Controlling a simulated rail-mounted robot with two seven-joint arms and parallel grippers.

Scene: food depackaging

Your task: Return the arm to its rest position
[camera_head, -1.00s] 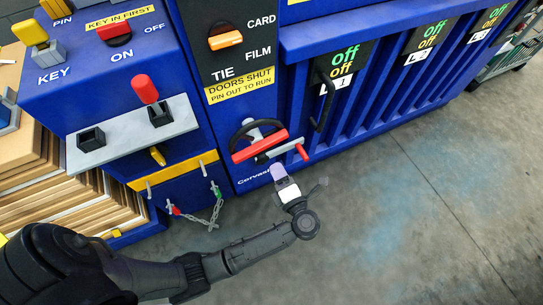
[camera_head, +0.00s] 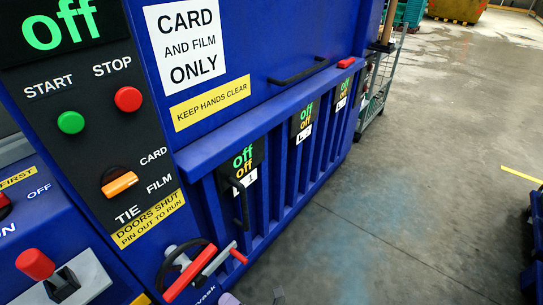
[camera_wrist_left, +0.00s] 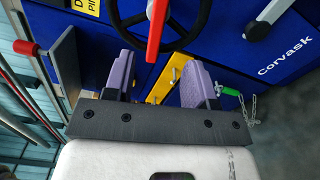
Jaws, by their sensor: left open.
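My left gripper (camera_wrist_left: 158,82) is open, with two purple fingers apart and nothing seen held between them. In the head view only a small purple part of it (camera_head: 229,298) shows at the bottom edge; most of my left arm is out of that picture. The gripper faces the blue baler (camera_wrist_left: 285,65), below its black handwheel with a red lever (camera_wrist_left: 157,28), apart from it as far as I can tell. A yellow bar (camera_wrist_left: 163,84) shows behind the gap between the fingers. My right gripper is in neither view.
The handwheel's red lever (camera_head: 190,274) sticks out from the baler front (camera_head: 240,60). A red-knobbed lever (camera_head: 35,264) stands at lower left. A chain (camera_wrist_left: 248,108) hangs right of the fingers. The grey floor (camera_head: 430,190) at right is mostly clear.

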